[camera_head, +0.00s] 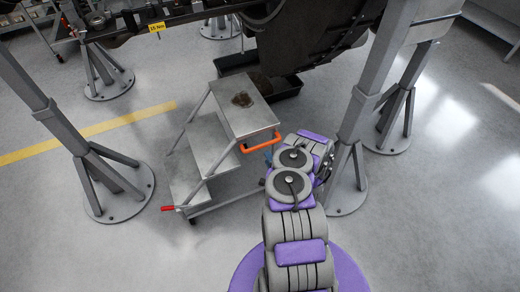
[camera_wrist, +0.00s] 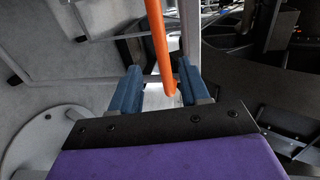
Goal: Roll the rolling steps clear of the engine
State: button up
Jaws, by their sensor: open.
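The grey rolling steps (camera_head: 205,168) stand on the floor between two stand legs, with the top platform (camera_head: 248,110) under the engine's near edge. A dark brown patch lies on that platform. An orange handle (camera_head: 262,142) sticks out from the platform's near side; in the wrist view the orange bar (camera_wrist: 160,45) comes down between the blue fingers. My gripper (camera_wrist: 158,88) is open, with a finger on each side of the bar and visible gaps. In the head view my arm mostly hides the gripper. The engine (camera_head: 310,35) hangs above and behind the steps.
Grey stand legs with round bases stand left (camera_head: 118,190) and right (camera_head: 345,190) of the steps. A black tray (camera_head: 285,84) lies behind the steps. A yellow floor line (camera_head: 90,135) runs at left. The floor in front and at lower left is clear.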

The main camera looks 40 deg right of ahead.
aim_at(260, 148)
jog(key=b+x, duration=0.3)
jog(key=x, duration=0.7)
jog(key=shift+w, duration=0.3)
jog(key=shift+s+f, duration=0.1)
grip_shut()
